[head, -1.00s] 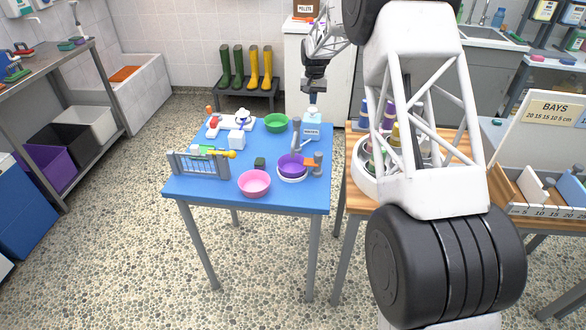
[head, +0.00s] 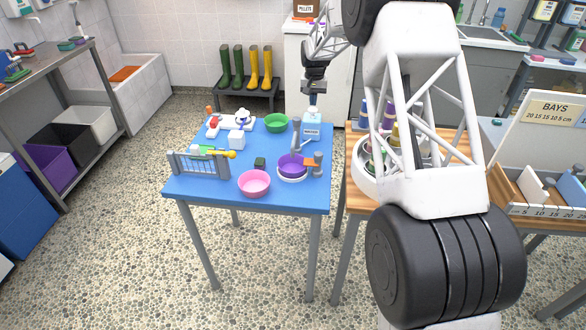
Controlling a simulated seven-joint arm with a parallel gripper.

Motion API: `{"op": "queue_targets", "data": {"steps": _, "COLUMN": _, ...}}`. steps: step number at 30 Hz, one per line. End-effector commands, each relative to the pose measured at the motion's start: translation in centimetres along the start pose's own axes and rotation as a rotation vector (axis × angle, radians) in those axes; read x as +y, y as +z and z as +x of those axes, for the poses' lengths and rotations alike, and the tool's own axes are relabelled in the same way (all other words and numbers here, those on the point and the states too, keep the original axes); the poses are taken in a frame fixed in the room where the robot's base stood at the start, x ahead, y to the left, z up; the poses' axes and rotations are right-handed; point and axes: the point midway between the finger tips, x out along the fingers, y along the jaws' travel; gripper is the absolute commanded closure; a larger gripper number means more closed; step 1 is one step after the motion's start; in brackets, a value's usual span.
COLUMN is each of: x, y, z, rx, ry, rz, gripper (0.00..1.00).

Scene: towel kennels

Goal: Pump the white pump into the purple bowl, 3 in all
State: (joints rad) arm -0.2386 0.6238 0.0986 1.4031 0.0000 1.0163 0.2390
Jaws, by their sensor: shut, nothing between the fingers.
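A pale, whitish-blue bottle (head: 312,122) with a small dark-lettered label stands near the back right corner of the blue table; it looks like the white pump. My gripper (head: 312,94) is shut and empty, directly over the bottle's top. Whether it touches the pump head is too small to tell. The purple bowl (head: 292,163) sits on a pale round base in front of the bottle, near the table's right edge. A grey upright post (head: 296,131) stands between them, at the left of the bottle. The bowl's contents cannot be made out.
The blue table also holds a green bowl (head: 276,122), a pink bowl (head: 254,182), a white block (head: 237,139), a grey rack (head: 200,164) and a dark green block (head: 259,162). A wooden table (head: 352,195) stands at the right, partly behind my arm.

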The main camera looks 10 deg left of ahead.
Motion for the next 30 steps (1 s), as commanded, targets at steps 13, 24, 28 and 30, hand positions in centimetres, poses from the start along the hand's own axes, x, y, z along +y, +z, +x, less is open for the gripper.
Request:
{"op": "queue_targets", "data": {"steps": 13, "x": 0.0, "y": 0.0, "z": 1.1, "rx": 0.000, "ry": 0.000, "rz": 0.000, "gripper": 1.00}}
{"op": "queue_targets", "data": {"steps": 24, "x": 0.0, "y": 0.0, "z": 2.1, "rx": 0.000, "ry": 0.000, "rz": 0.000, "gripper": 1.00}}
{"op": "queue_targets", "data": {"steps": 28, "x": 0.0, "y": 0.0, "z": 2.4, "rx": -0.001, "ry": 0.000, "rz": 0.000, "gripper": 1.00}}
{"op": "queue_targets", "data": {"steps": 30, "x": 0.0, "y": 0.0, "z": 2.6, "rx": -0.001, "ry": 0.000, "rz": 0.000, "gripper": 1.00}}
